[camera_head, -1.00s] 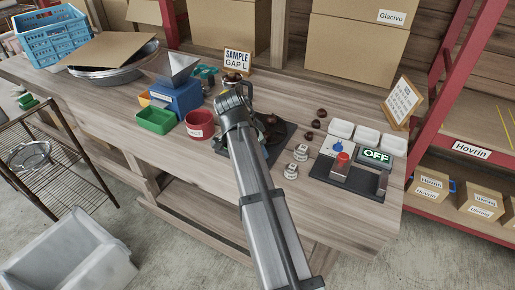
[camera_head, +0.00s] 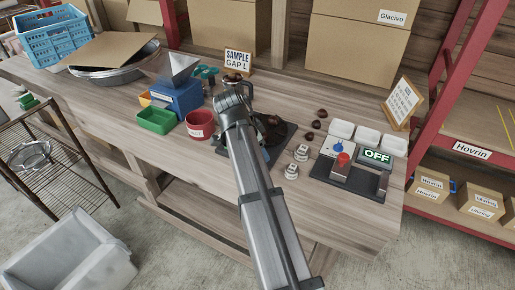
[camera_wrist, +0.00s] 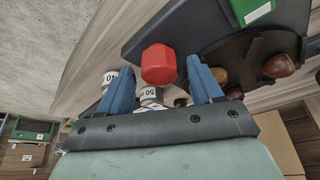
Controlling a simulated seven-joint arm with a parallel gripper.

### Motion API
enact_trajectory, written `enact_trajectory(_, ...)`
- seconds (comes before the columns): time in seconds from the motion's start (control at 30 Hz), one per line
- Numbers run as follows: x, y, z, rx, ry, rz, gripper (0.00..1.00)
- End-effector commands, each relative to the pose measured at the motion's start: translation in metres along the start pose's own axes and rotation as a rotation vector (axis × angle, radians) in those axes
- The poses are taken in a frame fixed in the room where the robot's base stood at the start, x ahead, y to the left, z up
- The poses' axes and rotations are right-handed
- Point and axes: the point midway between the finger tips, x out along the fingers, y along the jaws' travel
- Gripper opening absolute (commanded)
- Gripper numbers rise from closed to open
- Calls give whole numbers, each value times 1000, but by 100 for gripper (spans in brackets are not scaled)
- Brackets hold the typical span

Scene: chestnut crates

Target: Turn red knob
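A red, many-sided knob (camera_wrist: 158,64) shows in the wrist view, at the edge of a black device (camera_wrist: 180,25). My gripper (camera_wrist: 161,72) has its two blue fingers spread, one to each side of the knob in the picture. A gap shows between the knob and both fingers, and I cannot tell the depth. In the head view my arm hides this knob and most of the black device (camera_head: 286,131). A separate red-topped control (camera_head: 343,158) stands on the panel by a lit "OFF" sign (camera_head: 377,156).
Chestnuts (camera_wrist: 279,66) lie by the device's round plate. White weights (camera_head: 291,171) stand right of the device. A red tub (camera_head: 200,124), green bin (camera_head: 156,119) and blue box (camera_head: 183,97) stand to the left.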

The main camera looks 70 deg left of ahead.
Motion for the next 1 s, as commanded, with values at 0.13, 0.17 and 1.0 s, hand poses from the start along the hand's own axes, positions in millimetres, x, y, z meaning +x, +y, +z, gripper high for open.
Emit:
enact_trajectory(0.13, 0, 0, 0, 0, 0, 0, 68)
enact_trajectory(0.17, 0, 0, 0, 0, 1, 0, 68)
enact_trajectory(1.0, -112, -1, -1, 0, 1, -2, 68)
